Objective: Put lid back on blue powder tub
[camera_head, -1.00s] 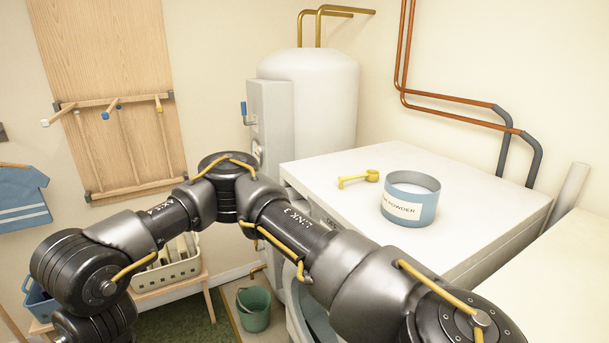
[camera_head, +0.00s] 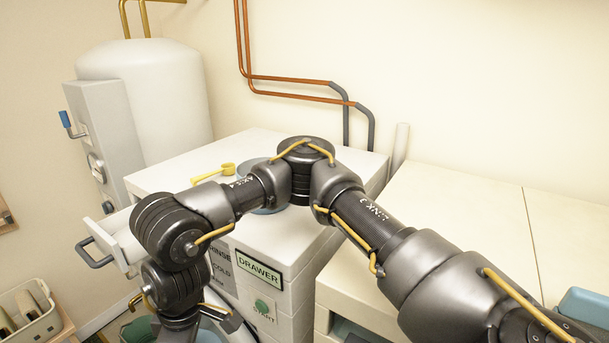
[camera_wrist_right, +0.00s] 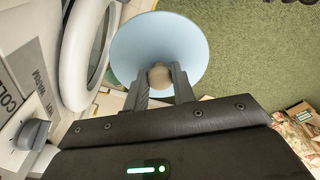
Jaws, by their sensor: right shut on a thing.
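The blue powder tub (camera_head: 249,168) stands on top of the white washing machine in the head view, mostly hidden behind my right arm. In the right wrist view, my right gripper (camera_wrist_right: 159,78) is shut on the round beige knob (camera_wrist_right: 159,76) of a light blue disc-shaped lid (camera_wrist_right: 160,40). The lid is held away from the tub, in front of the machine, with green carpet behind it. In the head view my right arm reaches across from the right and bends down at the machine's front left. My left gripper is not in view.
A yellow scoop (camera_head: 214,171) lies left of the tub on the washing machine (camera_head: 165,176). A drawer with a dark handle (camera_head: 94,252) sticks out at the machine's left. A white tank (camera_head: 150,95) stands behind. A clear white worktop (camera_head: 470,220) lies to the right.

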